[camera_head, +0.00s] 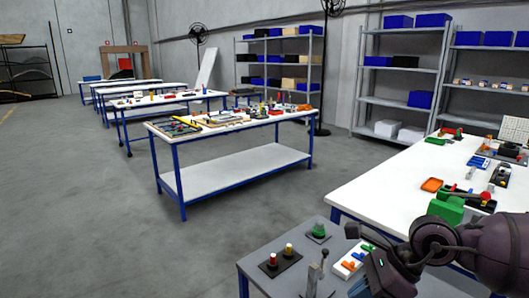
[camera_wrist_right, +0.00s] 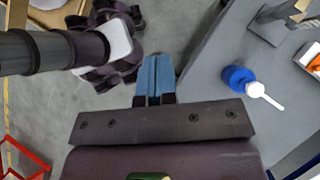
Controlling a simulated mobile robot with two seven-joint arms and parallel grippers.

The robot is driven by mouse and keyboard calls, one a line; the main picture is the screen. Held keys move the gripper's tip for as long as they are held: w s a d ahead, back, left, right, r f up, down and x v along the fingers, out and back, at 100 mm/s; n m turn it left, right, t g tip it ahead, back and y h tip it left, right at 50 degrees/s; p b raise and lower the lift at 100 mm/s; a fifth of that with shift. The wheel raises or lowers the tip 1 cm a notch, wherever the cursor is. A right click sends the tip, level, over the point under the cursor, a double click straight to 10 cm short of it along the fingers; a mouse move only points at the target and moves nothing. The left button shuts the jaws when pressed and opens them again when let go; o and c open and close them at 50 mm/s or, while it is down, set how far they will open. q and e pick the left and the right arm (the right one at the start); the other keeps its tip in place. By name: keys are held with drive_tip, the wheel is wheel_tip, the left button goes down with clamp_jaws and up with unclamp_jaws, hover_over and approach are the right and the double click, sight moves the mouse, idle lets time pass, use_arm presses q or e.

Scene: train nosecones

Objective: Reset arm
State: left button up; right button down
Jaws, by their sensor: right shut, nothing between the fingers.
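My right gripper (camera_wrist_right: 156,62) shows in the right wrist view with its two blue fingers together and nothing between them. It is beside the edge of the small grey table (camera_wrist_right: 208,75), with grey floor beneath the fingertips. In the head view my dark purple right arm comes in from the lower right, over the grey table (camera_head: 283,228) and near the white workbench (camera_head: 385,199). My left gripper is not in view.
A blue round thing with a white handle (camera_wrist_right: 238,78) is right of my fingers. Open floor (camera_head: 110,230) lies left.

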drive_tip(key=w+a+r+m+t+y, duration=0.55)
drive_tip(key=a+r+m+y, duration=0.4)
drive_tip(key=m, duration=0.45)
drive_tip(key=w+d+f+m+t+h, duration=0.1)
drive_tip(key=d+f+m+t+h, duration=0.45)
drive_tip(key=m, duration=0.65)
drive_tip(key=w+d+f+m+t+h, duration=0.2)
drive_tip(key=d+f+m+t+h, duration=0.35)
drive_tip(key=m, duration=0.65)
drive_tip(key=s+d+f+m+g+h, duration=0.1)
drive_tip(key=s+d+f+m+h, duration=0.1)
drive_tip(key=s+f, duration=0.5)
drive_tip(key=s+d+f+m+g+h, duration=0.2)
drive_tip(key=s+f+m, duration=0.4)
drive_tip(key=f, duration=0.4)
drive_tip(key=s+d+f+m+g+h, duration=0.2)
drive_tip(key=s+d+f+m, duration=0.2)
drive_tip(key=s+f, duration=0.4)
drive_tip(key=shift+s+d+f+m, duration=0.3)
drive_tip(key=shift+s+d+f, duration=0.05)
drive_tip(key=shift+s, duration=0.1)
